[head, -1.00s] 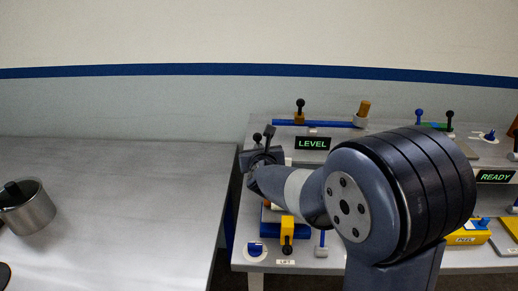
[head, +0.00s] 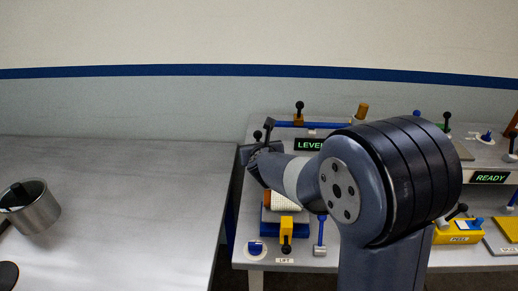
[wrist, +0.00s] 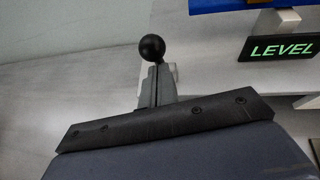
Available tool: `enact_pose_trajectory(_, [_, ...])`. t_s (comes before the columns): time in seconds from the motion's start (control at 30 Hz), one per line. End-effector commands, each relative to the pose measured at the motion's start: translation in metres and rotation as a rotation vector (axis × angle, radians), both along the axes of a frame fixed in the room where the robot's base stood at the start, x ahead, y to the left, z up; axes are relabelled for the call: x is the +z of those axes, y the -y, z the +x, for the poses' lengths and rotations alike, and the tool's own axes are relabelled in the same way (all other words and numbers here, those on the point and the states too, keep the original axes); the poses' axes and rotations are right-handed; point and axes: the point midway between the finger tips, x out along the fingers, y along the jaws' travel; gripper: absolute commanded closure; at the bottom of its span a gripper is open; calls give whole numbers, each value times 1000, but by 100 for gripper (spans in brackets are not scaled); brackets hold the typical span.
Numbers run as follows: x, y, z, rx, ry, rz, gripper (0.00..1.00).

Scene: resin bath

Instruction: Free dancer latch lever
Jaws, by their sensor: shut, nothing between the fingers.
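My gripper (head: 258,148) is at the left end of the bench's upper step, left of the LEVEL display (head: 309,144). Its fingers (wrist: 155,84) are shut and empty in the wrist view. A black ball knob (wrist: 151,48) shows just past the fingertips; whether they touch it, I cannot tell. In the head view a small black knob (head: 257,134) stands by the gripper. No label marks the dancer latch lever, so I cannot tell for sure that this knob is its end. The lever's shaft is hidden behind the fingers.
An orange-based lever (head: 299,110) with a black knob stands behind on a blue rail (head: 335,125). Below are a pale roller (head: 285,203) and a yellow lever (head: 286,230) by LIFT.

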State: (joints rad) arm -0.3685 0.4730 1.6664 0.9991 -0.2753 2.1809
Motion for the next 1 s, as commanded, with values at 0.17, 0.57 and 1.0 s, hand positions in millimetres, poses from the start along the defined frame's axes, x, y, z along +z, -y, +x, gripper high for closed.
enact_pose_trajectory(0.17, [7,0,6,-1,2,1,100])
enact_pose_trajectory(0.57, [20,2,32,-2,3,2,100])
enact_pose_trajectory(1.0, [24,2,56,-2,3,0,100])
